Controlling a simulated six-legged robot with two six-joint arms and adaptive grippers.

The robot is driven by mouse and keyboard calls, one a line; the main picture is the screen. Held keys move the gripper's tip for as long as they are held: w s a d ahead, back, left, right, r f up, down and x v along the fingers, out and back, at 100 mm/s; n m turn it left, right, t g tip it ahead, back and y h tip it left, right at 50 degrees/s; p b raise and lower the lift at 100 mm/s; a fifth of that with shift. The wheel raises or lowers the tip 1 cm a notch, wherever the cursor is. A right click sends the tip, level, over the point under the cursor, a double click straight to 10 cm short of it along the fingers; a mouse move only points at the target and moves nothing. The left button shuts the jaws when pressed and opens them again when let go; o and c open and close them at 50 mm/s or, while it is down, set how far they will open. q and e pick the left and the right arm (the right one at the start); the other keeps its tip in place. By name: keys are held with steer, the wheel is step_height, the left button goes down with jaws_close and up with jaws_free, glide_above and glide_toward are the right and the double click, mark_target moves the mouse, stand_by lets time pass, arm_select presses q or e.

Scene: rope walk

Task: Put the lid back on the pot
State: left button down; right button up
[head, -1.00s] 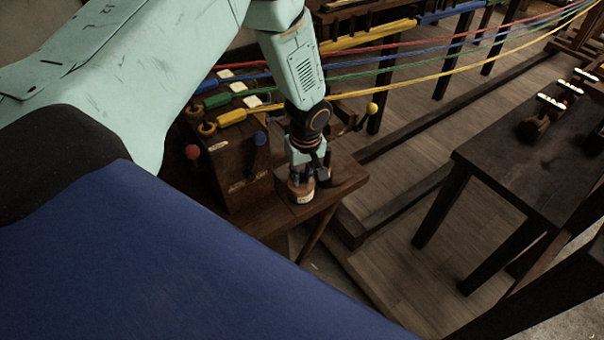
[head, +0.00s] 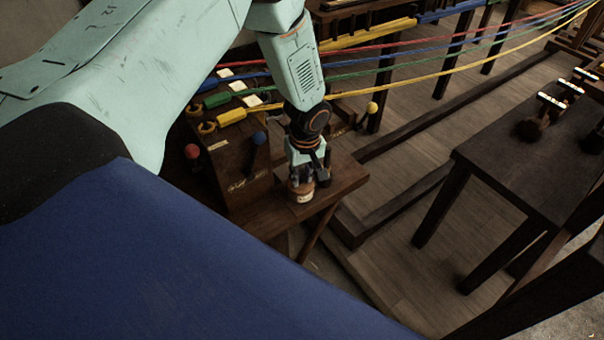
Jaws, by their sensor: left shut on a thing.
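A small brown pot (head: 301,194) with a pale label stands near the front corner of the wooden bench. My left arm comes in from the upper left and reaches down over it. My left gripper (head: 309,173) is right at the pot's top, pointing down, with its fingers shut on what looks like the lid. The lid is mostly hidden by the fingers, so I cannot tell whether it sits fully on the rim. My right gripper is out of view.
The bench (head: 342,178) holds a wooden box with a red ball-topped lever (head: 192,152) and a blue one (head: 259,138). Coloured ropes (head: 440,74) stretch away to the upper right.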

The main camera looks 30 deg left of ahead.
arm_select(q)
steer(key=c, duration=1.1)
jaws_free()
steer(key=o, duration=0.5)
steer(key=shift+c, duration=0.2)
steer(key=shift+r+p, duration=2.9)
steer(key=shift+r, duration=0.7)
